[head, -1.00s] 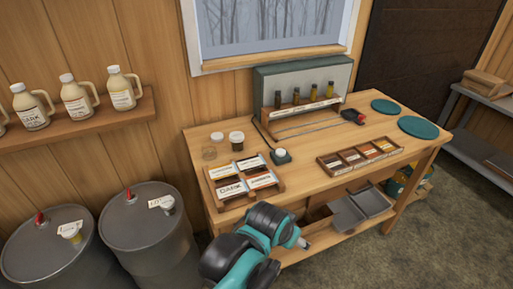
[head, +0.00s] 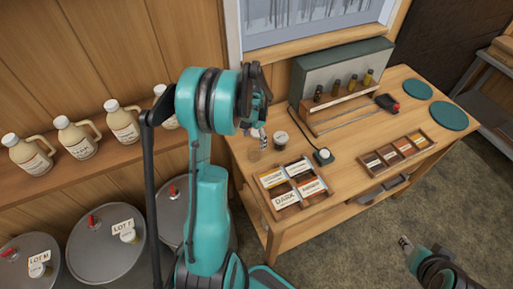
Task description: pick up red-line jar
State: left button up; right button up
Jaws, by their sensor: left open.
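My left gripper (head: 257,98) is open above the left end of the wooden table, its dark fingers seen from the side. A jar with a pale lid (head: 280,139) stands upright on the table, to the right of and below the gripper, apart from it. A small pale object (head: 262,136) shows just under the fingers, partly hidden; I cannot tell if it is a jar. No red line can be made out on any jar. My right gripper (head: 405,243) is at the lower right, off the table; its jaws are too small to read.
A crate of labelled cards (head: 305,206), a small white-topped device (head: 323,156) and a rack of sample bottles (head: 340,100) are on the table (head: 350,180). Jugs (head: 76,137) line the left shelf. Drums (head: 105,255) with small jars stand below.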

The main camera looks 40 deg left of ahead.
aim_at(254, 148)
pick_arm(q)
notch_tip(254, 148, down, 7)
jog(key=shift+r+b, duration=0.1)
jog(key=shift+b, duration=0.2)
jog(key=shift+c, duration=0.3)
jog(key=c, duration=1.2)
